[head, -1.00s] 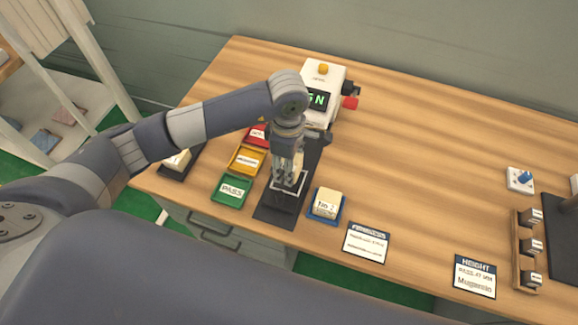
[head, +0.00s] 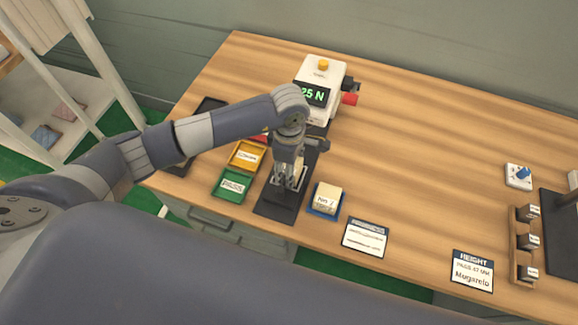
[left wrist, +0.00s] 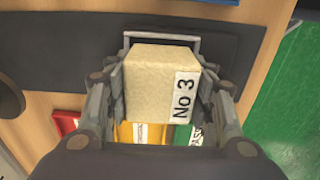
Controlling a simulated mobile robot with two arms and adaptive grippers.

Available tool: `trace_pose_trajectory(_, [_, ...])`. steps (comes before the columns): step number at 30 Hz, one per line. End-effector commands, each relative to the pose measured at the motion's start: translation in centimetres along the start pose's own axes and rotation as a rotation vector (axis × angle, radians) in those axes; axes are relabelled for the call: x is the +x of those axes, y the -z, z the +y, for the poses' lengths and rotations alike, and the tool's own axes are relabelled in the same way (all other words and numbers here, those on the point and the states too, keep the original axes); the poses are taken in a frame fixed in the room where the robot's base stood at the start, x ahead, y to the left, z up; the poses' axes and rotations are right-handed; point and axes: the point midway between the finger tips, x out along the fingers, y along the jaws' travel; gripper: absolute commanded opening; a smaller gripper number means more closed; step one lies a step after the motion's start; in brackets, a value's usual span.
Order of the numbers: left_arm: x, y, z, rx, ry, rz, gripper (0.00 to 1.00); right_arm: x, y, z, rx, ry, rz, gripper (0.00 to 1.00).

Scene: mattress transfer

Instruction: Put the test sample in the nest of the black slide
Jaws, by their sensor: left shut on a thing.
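The test sample is a cream block labelled "No 3" (left wrist: 160,85). It fills the space between the two fingers of my left gripper (head: 288,180) in the left wrist view. The black slide (head: 272,207) lies on the bench under that gripper. A pale metal frame, apparently the nest (left wrist: 162,36), shows just beyond the block over the black slide in the left wrist view. The gripper hides most of the block and nest in the head view. I cannot tell whether the block rests inside the nest. My right gripper is not in view.
A white tester (head: 323,82) stands at the slide's far end. Green (head: 231,197) and yellow (head: 237,163) trays lie left of the slide. Another block (head: 327,199) sits in a blue tray just right. Cards lie along the front edge; the bench's middle right is clear.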

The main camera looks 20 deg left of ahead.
Motion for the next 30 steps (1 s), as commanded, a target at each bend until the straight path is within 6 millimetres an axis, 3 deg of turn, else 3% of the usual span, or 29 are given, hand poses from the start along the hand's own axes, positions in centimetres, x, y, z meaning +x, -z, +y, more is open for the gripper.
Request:
trace_pose_trajectory(7, [0.3,0.0,0.0,0.000,0.000,0.000,0.27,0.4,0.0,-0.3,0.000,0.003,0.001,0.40])
trace_pose_trajectory(8, [0.4,0.0,0.0,0.000,0.000,0.000,0.56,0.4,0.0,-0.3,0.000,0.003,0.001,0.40])
trace_pose_trajectory(9, [0.4,0.0,0.0,0.000,0.000,0.000,0.58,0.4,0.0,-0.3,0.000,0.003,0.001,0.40])
trace_pose_trajectory(22, [-0.2,0.0,0.0,0.000,0.000,-0.001,0.58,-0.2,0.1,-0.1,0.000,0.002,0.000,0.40])
trace_pose_trajectory(26, [-1.4,-0.1,0.0,0.000,0.001,-0.002,0.58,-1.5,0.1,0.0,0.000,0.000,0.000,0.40])
trace_pose_trajectory(30, [-4.0,0.0,0.2,0.002,-0.008,-0.002,0.58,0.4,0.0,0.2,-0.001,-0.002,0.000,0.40])
